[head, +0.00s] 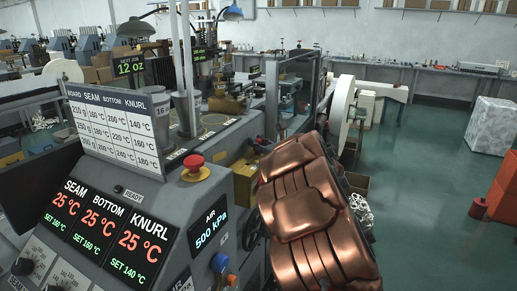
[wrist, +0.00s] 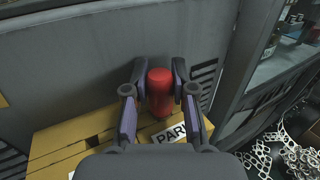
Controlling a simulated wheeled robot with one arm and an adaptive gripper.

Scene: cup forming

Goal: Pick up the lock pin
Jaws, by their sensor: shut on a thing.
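The lock pin (wrist: 160,84) is a red rounded cylinder, upright in the middle of the wrist view. My gripper (wrist: 160,72) has its two dark fingers on either side of it, shut on it. The pin is above or at a yellow block (wrist: 62,147) with a white label (wrist: 168,134) that reads "PARK" and is partly covered. The pin's lower end is hard to make out, so I cannot tell if it is still seated in the block. In the head view my copper-coloured arm hides the gripper and pin.
A grey machine wall (wrist: 65,75) stands close behind the block. A heap of perforated metal scrap (wrist: 290,155) lies at the lower right. In the head view the control panel (head: 110,225) with a red stop button (head: 194,162) stands left of my arm. Open green floor (head: 440,185) lies right.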

